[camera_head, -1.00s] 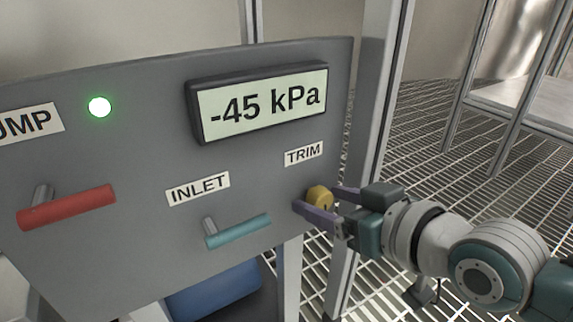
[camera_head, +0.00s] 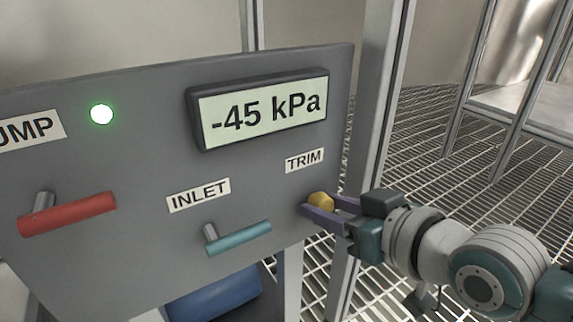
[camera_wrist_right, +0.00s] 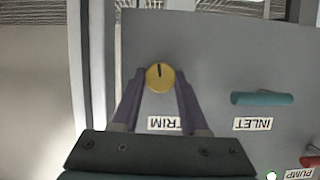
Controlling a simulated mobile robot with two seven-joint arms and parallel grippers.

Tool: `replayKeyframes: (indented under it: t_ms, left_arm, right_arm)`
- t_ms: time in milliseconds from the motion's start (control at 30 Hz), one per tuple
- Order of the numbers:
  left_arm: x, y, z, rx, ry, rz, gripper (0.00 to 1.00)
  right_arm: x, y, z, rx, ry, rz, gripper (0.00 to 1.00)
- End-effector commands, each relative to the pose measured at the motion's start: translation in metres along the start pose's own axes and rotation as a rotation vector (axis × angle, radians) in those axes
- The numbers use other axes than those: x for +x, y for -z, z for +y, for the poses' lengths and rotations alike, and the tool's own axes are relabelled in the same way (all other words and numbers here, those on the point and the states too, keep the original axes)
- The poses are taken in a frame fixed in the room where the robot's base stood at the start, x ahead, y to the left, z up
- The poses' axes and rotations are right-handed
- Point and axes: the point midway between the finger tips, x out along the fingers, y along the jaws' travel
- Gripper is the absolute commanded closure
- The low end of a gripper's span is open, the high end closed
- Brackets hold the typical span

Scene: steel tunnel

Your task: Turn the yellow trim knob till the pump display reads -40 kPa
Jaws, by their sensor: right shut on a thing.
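The yellow trim knob (camera_head: 320,201) sits on the grey panel under the TRIM label (camera_head: 304,160). My right gripper (camera_head: 322,207) has its purple fingers on either side of the knob and is shut on it. In the right wrist view the knob (camera_wrist_right: 160,77) shows between the fingertips, with a dark mark near the top of its face. The pump display (camera_head: 263,108) reads -45 kPa. My left gripper is in no view.
A teal inlet handle (camera_head: 238,238) is left of the knob, and a red pump handle (camera_head: 68,214) is farther left. A green lamp (camera_head: 101,114) is lit. A steel post (camera_head: 375,100) stands just right of the panel, with grating floor beyond.

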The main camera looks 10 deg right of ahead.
Motion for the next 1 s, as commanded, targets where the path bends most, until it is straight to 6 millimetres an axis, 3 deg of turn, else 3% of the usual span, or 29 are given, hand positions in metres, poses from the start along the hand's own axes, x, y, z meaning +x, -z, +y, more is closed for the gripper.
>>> replayKeyframes:
  t_ms: [167,500,800,833,1000]
  left_arm:
    - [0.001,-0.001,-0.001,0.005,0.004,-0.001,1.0]
    - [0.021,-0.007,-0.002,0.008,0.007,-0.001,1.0]
    - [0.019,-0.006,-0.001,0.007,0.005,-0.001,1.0]
    - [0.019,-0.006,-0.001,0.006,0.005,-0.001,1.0]
    - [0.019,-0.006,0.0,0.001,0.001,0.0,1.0]
  right_arm:
    - [0.0,0.0,0.001,0.04,0.019,0.001,1.0]
    - [0.001,-0.002,0.003,0.291,0.122,0.002,1.0]
    - [0.0,-0.001,0.003,0.305,0.125,0.0,1.0]
    - [0.0,-0.001,0.002,0.305,0.125,0.0,0.54]
    - [0.0,0.0,0.002,0.304,0.125,0.0,0.35]
